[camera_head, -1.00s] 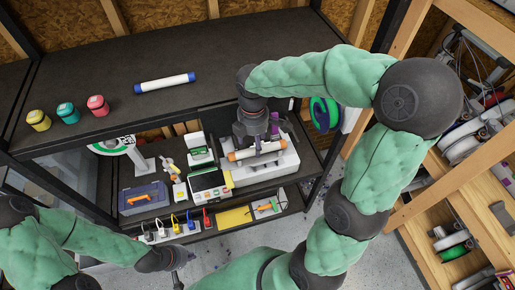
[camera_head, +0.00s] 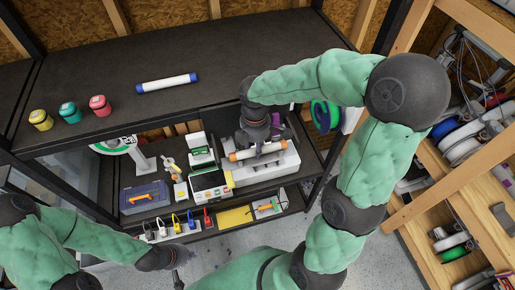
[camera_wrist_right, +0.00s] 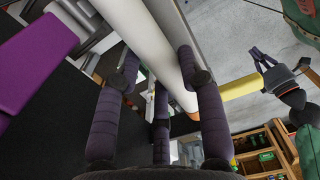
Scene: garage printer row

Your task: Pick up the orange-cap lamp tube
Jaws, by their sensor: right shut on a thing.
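The orange-cap lamp tube (camera_head: 244,154) is white with orange ends and lies across the white device on the lower shelf. My right gripper (camera_head: 258,147) reaches down from above and is shut around the tube's middle. In the right wrist view the white tube (camera_wrist_right: 150,42) runs between the dark fingers (camera_wrist_right: 158,78), with an orange band near its lower end. Whether the tube touches the device beneath is hard to tell. My left gripper (camera_head: 183,266) is at the lower left, empty, fingers apart, away from the tube.
A blue-capped white tube (camera_head: 167,83) lies on the upper shelf (camera_head: 230,50), with yellow, teal and pink jars (camera_head: 70,112) to its left. The white device (camera_head: 272,171) stands beside a small screen unit (camera_head: 210,184). A blue toolbox (camera_head: 144,197) sits further left. The shelf's front edge is close by.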

